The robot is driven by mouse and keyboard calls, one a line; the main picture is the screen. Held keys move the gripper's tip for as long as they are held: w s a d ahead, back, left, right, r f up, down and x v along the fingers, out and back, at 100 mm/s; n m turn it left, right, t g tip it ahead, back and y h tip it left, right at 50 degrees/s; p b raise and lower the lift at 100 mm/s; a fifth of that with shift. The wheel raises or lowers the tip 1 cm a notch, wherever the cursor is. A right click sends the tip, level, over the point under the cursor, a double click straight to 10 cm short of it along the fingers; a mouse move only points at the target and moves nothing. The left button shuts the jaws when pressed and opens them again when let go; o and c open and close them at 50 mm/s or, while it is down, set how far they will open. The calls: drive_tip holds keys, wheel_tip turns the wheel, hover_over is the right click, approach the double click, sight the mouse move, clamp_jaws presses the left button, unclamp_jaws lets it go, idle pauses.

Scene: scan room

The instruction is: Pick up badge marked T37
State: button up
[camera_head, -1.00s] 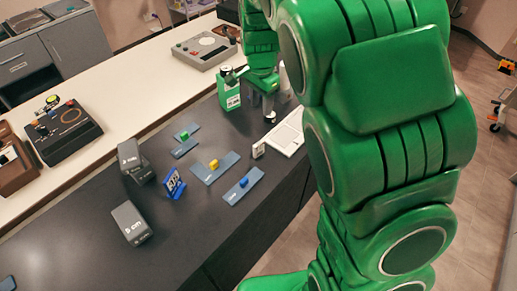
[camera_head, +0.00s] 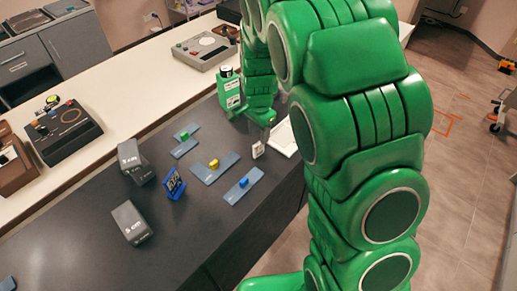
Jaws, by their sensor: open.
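A small blue upright badge (camera_head: 174,184) with pale lettering stands on the dark counter, next to the grey blocks. A small white upright badge (camera_head: 258,149) stands further right, near the white keyboard-like panel. The lettering on both is too small or angled to read surely, so I cannot tell which is T37. My gripper (camera_head: 267,120) is open above the back right part of the dark counter, just behind the white badge and apart from the blue one. Its fingertips are small and partly hidden by my own green arm.
Grey weight-like blocks (camera_head: 133,222) stand left. A green box (camera_head: 230,92) stands beside my gripper.

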sight(258, 143)
drive_tip(key=shift+s+a+f, duration=0.1)
drive_tip(key=shift+f, duration=1.65)
drive_tip(key=shift+s+a+f, duration=0.1)
drive_tip(key=shift+f, duration=1.65)
clamp_jaws()
